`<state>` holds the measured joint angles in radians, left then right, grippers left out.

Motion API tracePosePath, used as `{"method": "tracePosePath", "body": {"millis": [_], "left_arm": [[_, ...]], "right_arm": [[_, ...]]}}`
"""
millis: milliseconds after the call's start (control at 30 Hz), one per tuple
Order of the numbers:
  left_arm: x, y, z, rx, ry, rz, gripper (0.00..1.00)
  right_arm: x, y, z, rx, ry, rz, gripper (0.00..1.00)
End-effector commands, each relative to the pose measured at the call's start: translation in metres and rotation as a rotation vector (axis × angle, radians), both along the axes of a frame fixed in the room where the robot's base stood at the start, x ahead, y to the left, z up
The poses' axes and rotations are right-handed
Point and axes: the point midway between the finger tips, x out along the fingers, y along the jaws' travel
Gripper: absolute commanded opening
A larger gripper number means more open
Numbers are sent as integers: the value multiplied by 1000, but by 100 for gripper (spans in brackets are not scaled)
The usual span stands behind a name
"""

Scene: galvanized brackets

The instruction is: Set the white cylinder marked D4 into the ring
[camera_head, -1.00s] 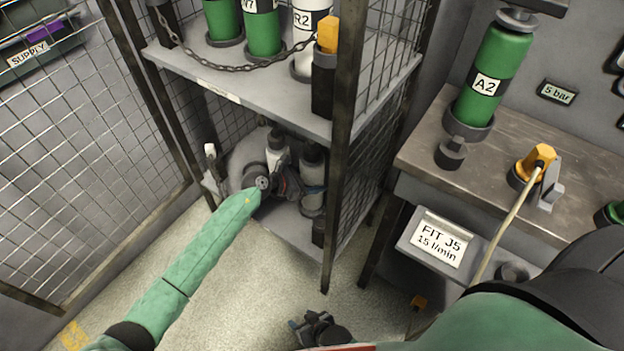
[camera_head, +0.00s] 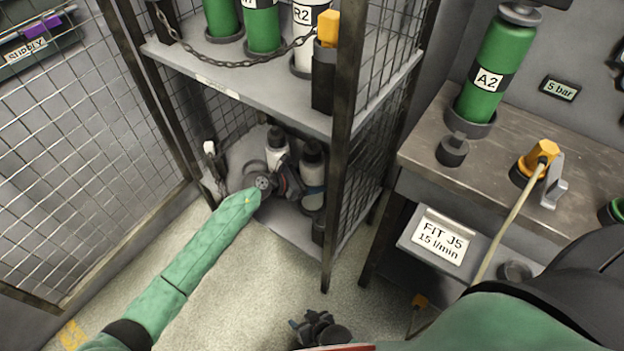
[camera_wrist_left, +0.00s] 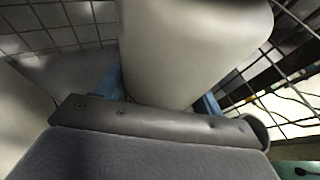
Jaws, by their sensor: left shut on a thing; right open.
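My left gripper (camera_head: 290,182) is inside the lower shelf of the mesh cage, partly hidden by my own wrist. It is shut on a white cylinder (camera_head: 314,174) with a dark top, which looks upright. In the left wrist view the pale cylinder (camera_wrist_left: 195,50) fills the space between blue fingertips, and its marking does not show. A second white cylinder (camera_head: 277,153) with a dark top stands just left of it. Whether the held cylinder's base is inside a ring cannot be told. My right gripper (camera_head: 320,328) is open and empty, low over the floor.
Cage posts (camera_head: 342,160) and mesh close in the lower shelf (camera_head: 285,228) on the right. The upper shelf (camera_head: 240,95) overhangs it, with chained green and white cylinders. A workbench (camera_head: 425,150) with green cylinder A2 (camera_head: 485,80) stands right. Floor in front is clear.

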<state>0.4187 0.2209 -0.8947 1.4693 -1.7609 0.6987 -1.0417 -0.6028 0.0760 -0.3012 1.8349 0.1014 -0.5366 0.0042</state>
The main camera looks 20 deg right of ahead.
Motion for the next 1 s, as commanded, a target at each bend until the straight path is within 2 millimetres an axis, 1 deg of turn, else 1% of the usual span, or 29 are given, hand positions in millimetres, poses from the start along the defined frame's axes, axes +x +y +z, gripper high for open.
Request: {"method": "tracePosePath", "body": {"millis": [767, 800, 867, 900, 933, 1000], "left_arm": [[1, -1, -15, -4, -2, 1, 0], [1, -1, -14, -4, -2, 1, 72], [1, -1, -14, -4, -2, 1, 84], [1, -1, -15, -4, -2, 1, 91], [1, -1, -15, -3, -2, 1, 93], [1, 0, -16, -2, -1, 1, 93]], "right_arm": [[0, 0, -15, 0, 0, 0, 52], [0, 0, -14, 0, 0, 0, 52], [0, 0, -13, 0, 0, 0, 52], [0, 0, -13, 0, 0, 0, 52], [0, 0, -13, 0, 0, 0, 52], [0, 0, -14, 0, 0, 0, 52]]}}
